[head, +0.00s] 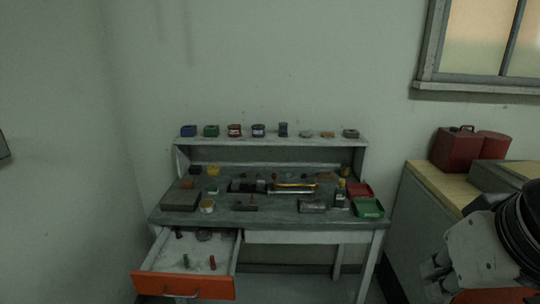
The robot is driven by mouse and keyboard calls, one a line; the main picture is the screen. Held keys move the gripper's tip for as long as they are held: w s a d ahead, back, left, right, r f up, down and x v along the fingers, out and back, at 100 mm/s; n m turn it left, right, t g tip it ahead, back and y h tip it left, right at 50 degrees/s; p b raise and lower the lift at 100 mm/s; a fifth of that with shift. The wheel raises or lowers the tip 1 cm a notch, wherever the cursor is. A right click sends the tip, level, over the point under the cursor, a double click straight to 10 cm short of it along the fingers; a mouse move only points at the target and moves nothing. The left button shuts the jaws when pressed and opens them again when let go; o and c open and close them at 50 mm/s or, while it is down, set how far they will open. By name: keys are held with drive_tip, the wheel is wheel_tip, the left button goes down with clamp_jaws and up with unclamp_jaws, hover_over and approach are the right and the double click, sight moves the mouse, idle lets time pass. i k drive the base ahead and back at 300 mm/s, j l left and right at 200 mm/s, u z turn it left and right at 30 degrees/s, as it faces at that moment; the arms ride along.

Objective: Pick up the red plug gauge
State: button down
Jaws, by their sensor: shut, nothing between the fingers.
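A small upright red piece (212,262), which looks like the red plug gauge, stands inside the open drawer (185,286) of the workbench. A similar green piece (185,260) stands just to its left, apart from it. The drawer is pulled out at the bench's front left and has an orange front with a metal handle. Part of my arm shows at the lower right, well away from the drawer. The fingers of my gripper are not seen.
Dark small items (203,235) lie at the drawer's back. The workbench top (280,220) is crowded with tools, tins and a green tray (368,208). A shelf (300,139) behind holds several small boxes and tins. A wooden-topped cabinet (425,172) with a red canister (455,149) stands right.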

sight(213, 264)
drive_tip(key=u, duration=0.9)
drive_tip(key=i+l+z, duration=0.1)
drive_tip(key=i+l, duration=0.2)
drive_tip(key=i+l+z, duration=0.1)
drive_tip(key=i, duration=0.45)
drive_tip(key=l, duration=0.1)
